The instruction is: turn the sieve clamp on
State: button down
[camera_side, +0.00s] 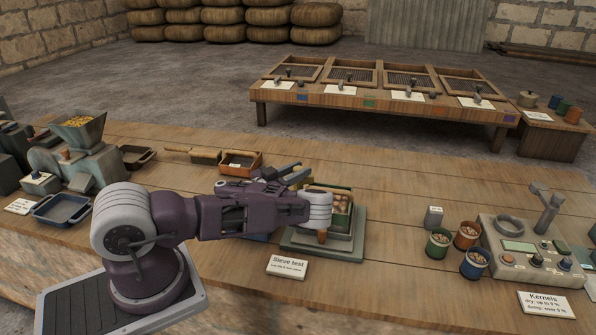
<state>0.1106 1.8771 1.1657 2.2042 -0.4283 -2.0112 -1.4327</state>
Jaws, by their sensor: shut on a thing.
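The sieve test stand (300,243) is a grey-green base on the wooden bench, behind a card reading "Sieve test". A sieve box with round, pale contents (341,203) shows on it, partly hidden by my arm. My gripper (321,229) points down at the front of this stand, under my white wrist. It is shut on a small orange-brown piece (322,237), which looks like the handle of the sieve clamp. The fingers are small and mostly hidden, and the clamp's setting cannot be read.
The "Sieve test" card (287,267) stands in front. To the right are several cups of kernels (438,243) and the kernel meter (520,262). A wooden tray (240,163) lies behind my arm; a hopper mill (85,155) stands left. Bench between stand and cups is clear.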

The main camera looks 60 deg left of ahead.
jog(key=c, duration=1.1)
grip_release()
notch_tip(320, 180, up, 10)
jog(key=shift+r, duration=0.1)
